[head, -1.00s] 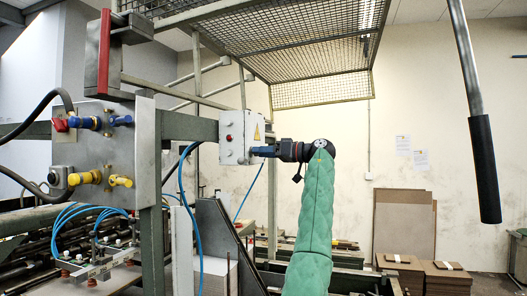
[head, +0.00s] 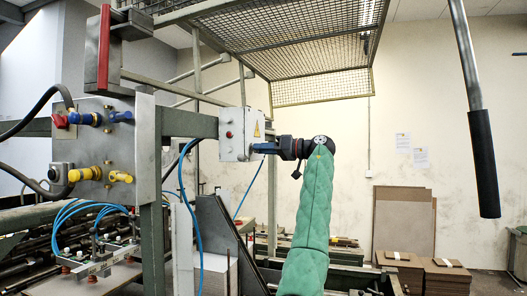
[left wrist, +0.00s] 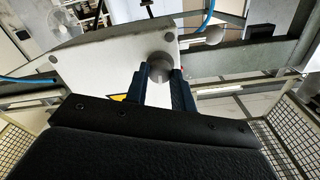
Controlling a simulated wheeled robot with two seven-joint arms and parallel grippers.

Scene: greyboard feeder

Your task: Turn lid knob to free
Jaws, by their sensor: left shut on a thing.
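A small grey-white box (head: 232,138) with a red button and a yellow warning triangle hangs on the green machine frame. My left gripper (head: 258,148) is at the box's right side, its blue fingers pointing left at it. In the left wrist view the fingers (left wrist: 162,80) are shut on a round grey knob (left wrist: 160,65) at the edge of the box's pale face (left wrist: 110,67). The knob is hidden by the fingers in the head view, and I cannot tell how far it is turned. My right gripper is not in view.
A metal panel (head: 148,150) with red, blue and yellow fittings stands left of the box. Blue hoses (head: 187,205) run below it. A mesh guard (head: 285,50) hangs above. A black-gripped bar (head: 484,165) hangs at right. Board stacks (head: 445,277) stand at lower right.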

